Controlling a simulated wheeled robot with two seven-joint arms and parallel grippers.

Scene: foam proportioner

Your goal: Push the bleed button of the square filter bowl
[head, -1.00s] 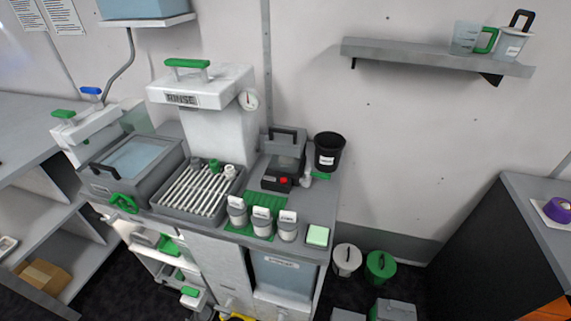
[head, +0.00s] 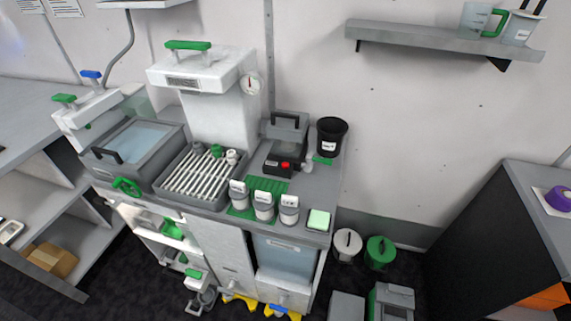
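A square, see-through grey unit with a black handle (head: 285,122) stands at the back right of the counter, and looks like the square filter bowl. At its front is a dark block (head: 277,168) with a small red button (head: 285,165) on top; I cannot tell for certain whether this is the bleed button. A small pale bottle-like part (head: 308,163) stands just right of the block. Neither of my grippers shows in the head view, and nothing touches the unit.
A black bucket (head: 331,136) stands right of the unit. Three labelled cups (head: 264,206) stand on a green mat in front, with a slatted tray (head: 200,181) to the left. A pale green pad (head: 318,220) lies at the counter's front right corner. Lidded pails (head: 380,252) stand on the floor.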

